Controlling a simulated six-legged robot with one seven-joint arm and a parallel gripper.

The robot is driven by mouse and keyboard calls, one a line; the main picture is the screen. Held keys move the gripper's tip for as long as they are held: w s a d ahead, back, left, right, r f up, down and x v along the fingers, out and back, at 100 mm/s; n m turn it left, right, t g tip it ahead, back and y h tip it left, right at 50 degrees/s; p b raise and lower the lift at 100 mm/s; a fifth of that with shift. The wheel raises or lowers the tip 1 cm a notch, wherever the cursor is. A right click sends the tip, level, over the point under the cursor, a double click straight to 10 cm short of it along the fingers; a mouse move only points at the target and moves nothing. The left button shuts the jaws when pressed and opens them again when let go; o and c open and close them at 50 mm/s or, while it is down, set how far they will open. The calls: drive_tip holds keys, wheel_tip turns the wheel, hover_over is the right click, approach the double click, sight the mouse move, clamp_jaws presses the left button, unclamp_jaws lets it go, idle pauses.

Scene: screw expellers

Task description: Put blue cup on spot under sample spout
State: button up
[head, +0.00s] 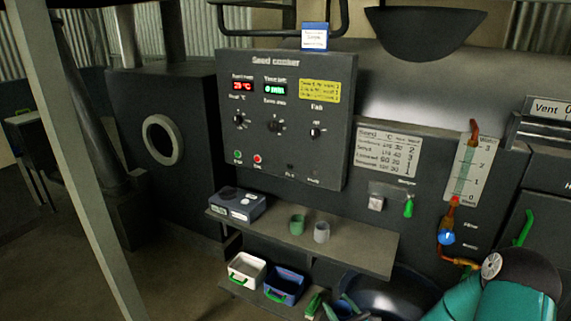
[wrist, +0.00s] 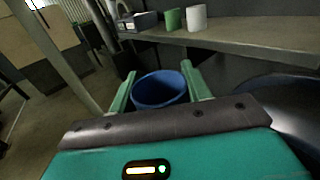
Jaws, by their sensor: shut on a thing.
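My gripper (wrist: 158,72) has its green fingers on both sides of a blue cup (wrist: 160,91) in the wrist view and is shut on it. The cup looks upright, with its open rim showing. In the head view my gripper (head: 332,302) is at the bottom edge, below and in front of the shelf (head: 365,256); the cup is hard to make out there. The sampler, with a green handle (head: 408,208) and a pale tag (head: 375,203), is on the machine above the shelf's right part. The spot itself cannot be made out.
A green cup (head: 297,224) and a grey-white cup (head: 321,231) stand mid-shelf. A dark box device (head: 237,204) is at its left end. A white bin (head: 246,269) and a blue bin (head: 285,284) sit lower. The shelf's right part is clear.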

sight(336, 312)
drive_tip(key=f+h, duration=0.1)
drive_tip(key=f+m+t+h, duration=0.1)
drive_tip(key=f+m+h, duration=0.1)
drive_tip(key=shift+w+a+f, duration=0.15)
drive_tip(key=shift+w+a, duration=0.1)
drive_tip(key=shift+w, duration=0.15)
drive_tip(key=shift+w+d+f+m+h, duration=0.1)
drive_tip(key=shift+w+f+m+h, duration=0.1)
drive_tip(key=shift+m+h, duration=0.3)
drive_tip(key=shift+w+d+f+m+h, duration=0.1)
drive_tip(key=shift+w+f+m+h, duration=0.1)
drive_tip(key=shift+m+h, duration=0.3)
drive_tip(key=shift+w+d+m+h, duration=0.25)
drive_tip(key=shift+w+m+h, duration=0.25)
drive_tip(key=shift+h, duration=0.7)
drive_tip(key=shift+d, duration=0.15)
drive_tip(key=shift+a, duration=0.2)
